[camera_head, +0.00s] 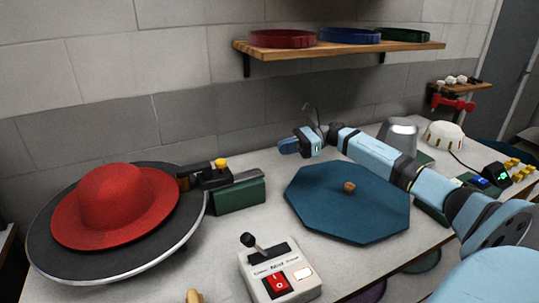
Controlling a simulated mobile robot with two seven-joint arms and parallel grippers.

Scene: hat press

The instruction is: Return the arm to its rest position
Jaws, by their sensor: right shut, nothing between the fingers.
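My right arm, light blue with black joints, comes in from the right and reaches over the back of the table. My right gripper (290,146) is at its far end, near the wall and above the area behind the blue octagonal plate. It is shut and empty, apart from everything around it. A red hat (115,203) sits on the round dark base (65,262) at the left. The blue octagonal plate (345,215) with a small wooden knob lies under and left of my forearm. My left gripper is not in view.
A control box (278,270) with a lever and red switch stands front centre. A wooden shelf (340,48) with red, blue and green rings hangs on the wall. A grey metal cone (398,135) and cream dome (444,135) stand behind my arm. A green block (240,195) stands beside the base.

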